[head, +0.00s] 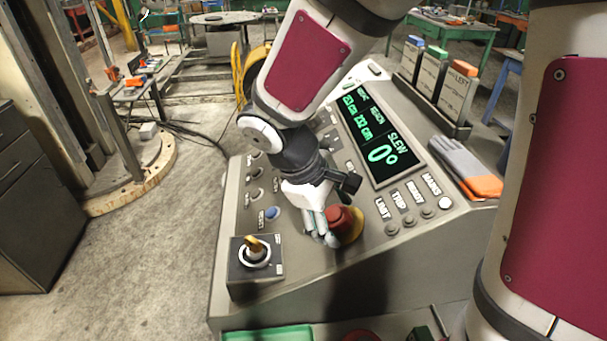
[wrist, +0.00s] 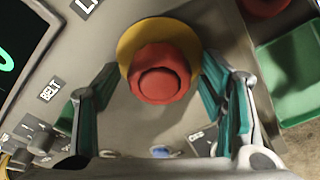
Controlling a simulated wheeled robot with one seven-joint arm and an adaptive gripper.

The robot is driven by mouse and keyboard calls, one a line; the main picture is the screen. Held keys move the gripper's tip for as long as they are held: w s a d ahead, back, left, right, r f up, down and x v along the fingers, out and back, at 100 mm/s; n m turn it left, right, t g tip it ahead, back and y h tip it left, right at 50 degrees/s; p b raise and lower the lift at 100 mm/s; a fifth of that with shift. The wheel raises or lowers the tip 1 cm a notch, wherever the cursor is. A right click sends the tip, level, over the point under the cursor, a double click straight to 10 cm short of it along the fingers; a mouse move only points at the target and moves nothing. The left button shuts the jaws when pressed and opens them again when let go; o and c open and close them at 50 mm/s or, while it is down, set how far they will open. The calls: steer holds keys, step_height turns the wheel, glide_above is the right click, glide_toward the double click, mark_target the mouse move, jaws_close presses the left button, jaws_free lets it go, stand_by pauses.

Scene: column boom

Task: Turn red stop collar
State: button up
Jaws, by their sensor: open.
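The red stop collar (head: 341,219) is a round red knob on a yellow disc (head: 354,228) on the sloped grey console. In the wrist view the red collar (wrist: 160,75) sits in the upper middle, with the yellow disc (wrist: 130,42) behind it. My gripper (head: 322,230) is at the collar's left in the head view and hides part of it. In the wrist view my gripper (wrist: 165,100) is open, one teal-padded finger on each side of the collar. A gap shows on the left; on the right the finger is close, and I cannot tell whether it touches.
A green tray (wrist: 290,78) shows beyond the console edge.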

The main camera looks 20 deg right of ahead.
steer(key=shift+r, duration=0.1)
steer(key=v, duration=1.2)
steer(key=s+d+r+m+t+y, duration=0.2)
steer(key=s+d+m+t+y, duration=0.3)
steer(key=s+m, duration=0.3)
steer(key=shift+s+d+r, duration=0.3)
steer(key=shift+s+d, duration=0.05)
steer(key=shift+s, duration=1.35)
steer(key=shift+s, duration=0.1)
